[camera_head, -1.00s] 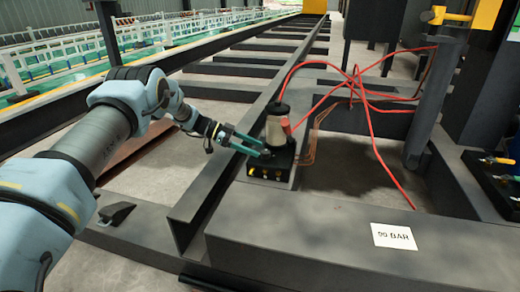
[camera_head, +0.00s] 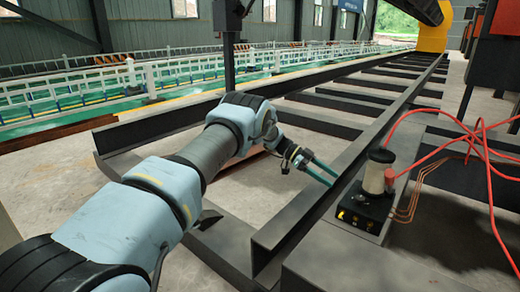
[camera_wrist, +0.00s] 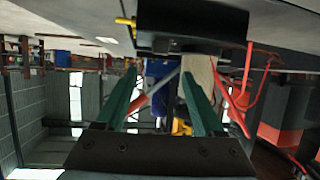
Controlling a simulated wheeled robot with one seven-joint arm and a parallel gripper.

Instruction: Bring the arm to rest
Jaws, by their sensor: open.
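My arm reaches from the lower left of the head view toward the middle. My gripper (camera_head: 322,173) has two slim green fingers, which point right toward a long dark steel beam. In the wrist view the two fingers of my gripper (camera_wrist: 156,88) stand apart with nothing held between them. A black box (camera_head: 364,209) with a pale cylinder (camera_head: 378,172) on top sits just beyond the beam, to the right of the fingertips. The wrist view shows the box upside down (camera_wrist: 190,28) above the fingertips. The fingers look apart from it.
The long steel beam (camera_head: 345,158) runs away from me beside the gripper. Red hoses (camera_head: 485,150) loop at the right. Crossbars (camera_head: 345,103) span the frame behind. White railings (camera_head: 150,75) stand at the far left. Bare floor (camera_head: 60,170) lies left of my arm.

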